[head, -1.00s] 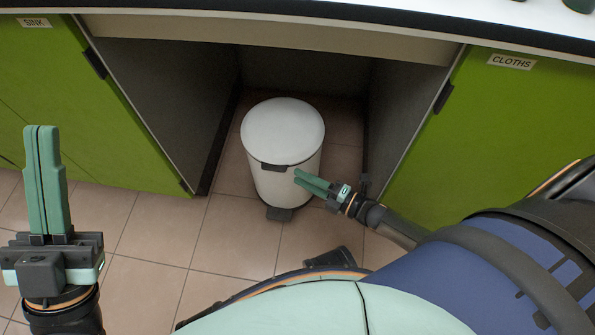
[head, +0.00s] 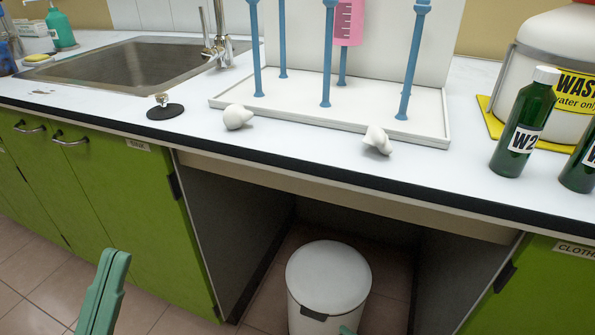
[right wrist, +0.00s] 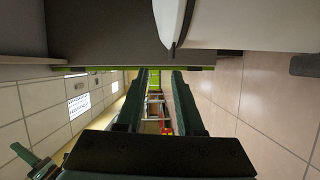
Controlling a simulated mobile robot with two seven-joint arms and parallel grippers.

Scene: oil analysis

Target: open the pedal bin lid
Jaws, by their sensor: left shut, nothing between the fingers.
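The white pedal bin (head: 330,277) stands on the floor in the recess under the counter. Its round lid is down and level, with a dark tab (head: 314,314) at the front rim. Its pedal is below the head view's edge. My left gripper (head: 112,258) is shut and empty, upright at lower left, well away from the bin. Only a green fingertip of my right gripper (head: 347,330) shows, at the bin's front in the head view. In the right wrist view its two fingers (right wrist: 160,80) stand apart with nothing between them, and the white bin body (right wrist: 208,25) is at the top.
The counter holds a sink (head: 135,70), a drying rack tray (head: 290,112) with blue posts, two small white objects, a green bottle (head: 523,125) and a waste container (head: 550,60). Green cabinets (head: 130,200) flank the recess. Tiled floor is clear in front.

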